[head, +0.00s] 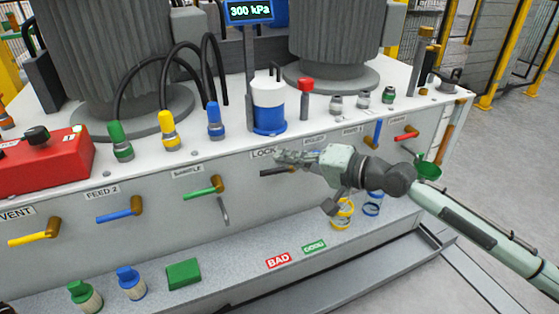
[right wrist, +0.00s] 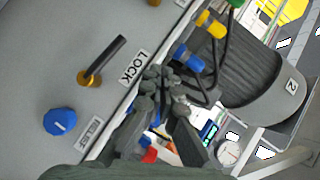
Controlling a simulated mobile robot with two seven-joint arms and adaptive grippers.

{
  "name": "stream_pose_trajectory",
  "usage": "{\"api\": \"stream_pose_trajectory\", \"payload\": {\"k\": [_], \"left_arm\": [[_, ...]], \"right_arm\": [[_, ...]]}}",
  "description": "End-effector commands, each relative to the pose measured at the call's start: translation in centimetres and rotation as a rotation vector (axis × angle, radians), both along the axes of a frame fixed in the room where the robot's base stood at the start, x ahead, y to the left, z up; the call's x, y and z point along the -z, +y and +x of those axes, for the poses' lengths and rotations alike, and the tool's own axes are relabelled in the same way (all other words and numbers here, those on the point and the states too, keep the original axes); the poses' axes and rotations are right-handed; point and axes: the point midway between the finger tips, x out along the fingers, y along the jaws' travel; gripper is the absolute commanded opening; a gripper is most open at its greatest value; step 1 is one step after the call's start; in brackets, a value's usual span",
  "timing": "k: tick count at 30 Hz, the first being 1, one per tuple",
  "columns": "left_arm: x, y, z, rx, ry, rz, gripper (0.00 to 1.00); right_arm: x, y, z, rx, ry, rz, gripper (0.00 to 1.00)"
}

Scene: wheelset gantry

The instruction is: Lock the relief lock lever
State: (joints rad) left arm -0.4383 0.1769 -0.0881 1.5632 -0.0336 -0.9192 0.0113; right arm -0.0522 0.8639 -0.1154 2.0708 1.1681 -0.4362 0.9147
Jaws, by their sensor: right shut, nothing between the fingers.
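The lock lever (head: 275,172) has a dark handle on the front panel below the LOCK label (head: 263,154). In the right wrist view the lever (right wrist: 108,57) shows its brass pivot, and its handle runs roughly parallel to the panel's top edge. My right gripper (head: 283,157) is shut and empty, in front of the panel top just right of the LOCK label and above the lever. In the right wrist view its fingertips (right wrist: 161,80) are beside the LOCK label, apart from the lever. The lever's pivot is hidden behind my gripper in the head view. My left gripper is not in view.
A blue knob (right wrist: 60,121) sits by the RELIEF label, near the lever. A green-handled lever (head: 200,193) is to the left, a red-handled one (head: 405,136) to the right. A blue-and-white canister (head: 269,105) stands on the bench top behind my gripper. A display (head: 249,11) reads 300 kPa.

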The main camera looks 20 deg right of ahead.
Motion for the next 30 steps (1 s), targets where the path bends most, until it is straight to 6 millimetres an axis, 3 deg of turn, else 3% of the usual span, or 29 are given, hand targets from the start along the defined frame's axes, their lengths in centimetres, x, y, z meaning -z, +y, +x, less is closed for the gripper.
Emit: {"api": "stream_pose_trajectory", "payload": {"k": [3,10,27,30], "left_arm": [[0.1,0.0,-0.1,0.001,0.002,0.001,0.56],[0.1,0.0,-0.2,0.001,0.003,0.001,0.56],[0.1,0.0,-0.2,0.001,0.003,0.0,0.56],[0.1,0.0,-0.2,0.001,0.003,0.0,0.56]], "right_arm": [[-1.2,-0.2,-2.1,-0.002,0.002,-0.002,0.0],[-2.8,-0.4,-4.2,-0.002,0.001,0.0,0.0],[-3.1,-0.5,-4.5,0.0,0.0,0.0,0.0],[-2.3,-0.8,-4.4,0.009,0.002,-0.016,0.0]]}}
